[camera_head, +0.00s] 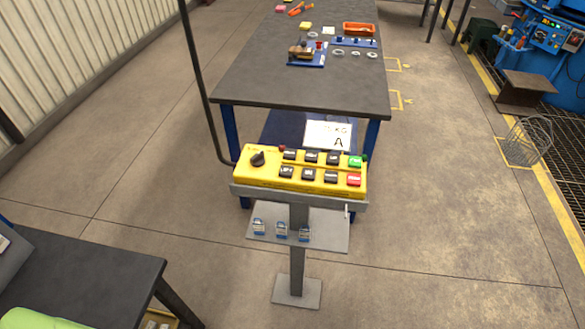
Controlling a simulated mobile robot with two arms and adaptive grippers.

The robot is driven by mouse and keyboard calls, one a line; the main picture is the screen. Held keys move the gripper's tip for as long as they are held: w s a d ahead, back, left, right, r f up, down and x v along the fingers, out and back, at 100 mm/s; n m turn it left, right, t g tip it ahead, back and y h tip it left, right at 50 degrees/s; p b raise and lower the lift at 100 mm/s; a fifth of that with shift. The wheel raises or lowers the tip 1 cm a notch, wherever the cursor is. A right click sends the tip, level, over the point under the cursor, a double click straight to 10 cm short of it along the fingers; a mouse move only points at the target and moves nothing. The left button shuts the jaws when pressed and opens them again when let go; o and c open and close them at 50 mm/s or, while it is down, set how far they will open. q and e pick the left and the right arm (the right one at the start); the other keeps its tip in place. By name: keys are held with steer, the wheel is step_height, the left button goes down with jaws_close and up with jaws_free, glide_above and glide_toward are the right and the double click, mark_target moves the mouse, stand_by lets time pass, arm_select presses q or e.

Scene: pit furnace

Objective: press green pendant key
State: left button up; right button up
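A yellow pendant control box (272,175) sits on a grey stand in the middle of the head view. Its top face carries a black rotary knob (258,159) at the left and two rows of mostly black keys. The green key (355,161) is at the right end of the upper row, with a red key (354,180) just below it. A black cable runs up from the box's left side. Neither of my grippers shows in this view, and nothing touches the keys.
A grey workbench (260,85) with small parts and an orange tray (359,29) stands behind the pendant. A dark table (100,270) is at the lower left. A wire basket (527,140) and blue machine (545,38) are at right. Floor right of the stand is clear.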

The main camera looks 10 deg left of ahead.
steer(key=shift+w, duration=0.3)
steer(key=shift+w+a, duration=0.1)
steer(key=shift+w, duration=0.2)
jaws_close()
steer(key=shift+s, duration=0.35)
